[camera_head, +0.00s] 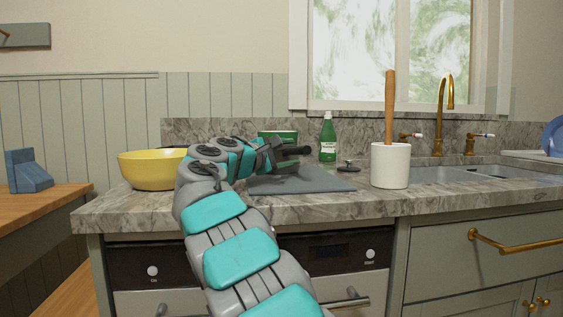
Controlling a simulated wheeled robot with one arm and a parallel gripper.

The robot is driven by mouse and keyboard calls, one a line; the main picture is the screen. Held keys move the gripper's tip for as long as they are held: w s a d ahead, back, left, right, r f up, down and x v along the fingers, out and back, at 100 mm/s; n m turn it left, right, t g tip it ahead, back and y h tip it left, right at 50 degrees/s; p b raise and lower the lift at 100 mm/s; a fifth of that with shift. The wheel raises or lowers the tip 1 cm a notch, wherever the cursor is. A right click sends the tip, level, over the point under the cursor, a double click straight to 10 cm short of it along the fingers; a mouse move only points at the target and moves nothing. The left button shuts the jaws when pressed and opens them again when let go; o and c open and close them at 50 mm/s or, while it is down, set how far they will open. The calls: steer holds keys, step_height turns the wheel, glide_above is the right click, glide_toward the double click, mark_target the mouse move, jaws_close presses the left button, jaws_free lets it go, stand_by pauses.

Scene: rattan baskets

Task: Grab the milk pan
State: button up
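I cannot clearly make out a milk pan in the head view; part of the counter is hidden behind my arm. My gripper (297,151) is a small dark shape at the end of my teal and grey arm, low over a flat grey board (316,182) on the marble counter. Its fingers are too small and dark to tell open from shut, and I see nothing clearly held. A white cylindrical pot (390,168) with a tall wooden handle (390,105) rising from it stands upright right of the board, apart from my gripper.
A yellow bowl (148,172) stands left of my arm. A green box (270,134) and a green bottle (328,138) stand behind the board. A small dark lid-like disc (348,167) lies near the white pot. The sink (450,174) and brass tap (439,118) are at right.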

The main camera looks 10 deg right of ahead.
jaws_close()
stand_by(0.4)
stand_by(0.9)
